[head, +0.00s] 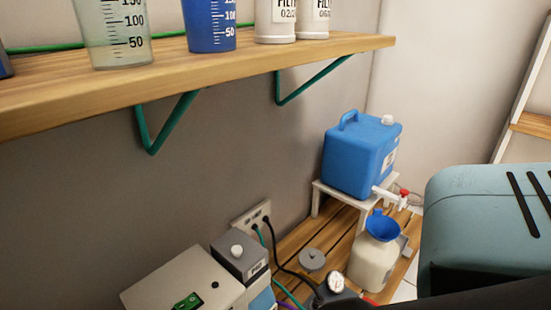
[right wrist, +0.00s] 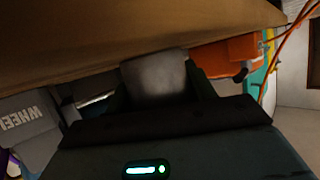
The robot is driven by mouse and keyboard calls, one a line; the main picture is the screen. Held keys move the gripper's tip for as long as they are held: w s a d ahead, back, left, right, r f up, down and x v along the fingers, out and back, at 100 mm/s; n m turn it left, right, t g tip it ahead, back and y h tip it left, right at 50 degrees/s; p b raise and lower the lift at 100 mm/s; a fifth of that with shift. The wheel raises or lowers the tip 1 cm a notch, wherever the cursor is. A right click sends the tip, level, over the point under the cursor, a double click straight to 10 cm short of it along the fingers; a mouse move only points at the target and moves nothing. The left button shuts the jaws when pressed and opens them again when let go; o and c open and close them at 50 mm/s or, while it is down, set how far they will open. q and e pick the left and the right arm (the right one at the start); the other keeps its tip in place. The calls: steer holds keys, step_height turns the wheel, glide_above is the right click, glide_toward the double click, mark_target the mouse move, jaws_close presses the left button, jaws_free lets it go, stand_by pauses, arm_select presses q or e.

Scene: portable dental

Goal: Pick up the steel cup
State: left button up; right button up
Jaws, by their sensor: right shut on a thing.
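A grey, round-sided steel cup (right wrist: 156,80) shows in the right wrist view, dim and close to the camera. My right gripper (right wrist: 158,72) is shut on the cup, with one dark finger on each side of it. The cup's upper part is near a wooden surface that crosses the top of that view; I cannot tell whether they touch. The cup does not show in the head view. My left gripper is in neither view.
In the head view a wooden shelf (head: 190,62) holds measuring beakers and white bottles. Below are a blue canister (head: 352,160) on a white stand, a jug with a blue funnel (head: 382,226) and a grey-white device (head: 180,280). In the right wrist view, an orange object (right wrist: 225,52) is beside the gripper.

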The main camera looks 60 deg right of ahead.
steer(key=shift+r, duration=0.15)
steer(key=shift+r+p, duration=1.35)
steer(key=shift+r, duration=0.05)
steer(key=shift+r+p, duration=0.3)
steer(key=shift+r, duration=0.15)
steer(key=s+d, duration=0.9)
steer(key=s, duration=0.6)
steer(key=shift+d+f, duration=0.25)
steer(key=shift+d, duration=0.1)
steer(key=shift+s, duration=0.1)
steer(key=shift+d, duration=0.1)
stand_by(0.7)
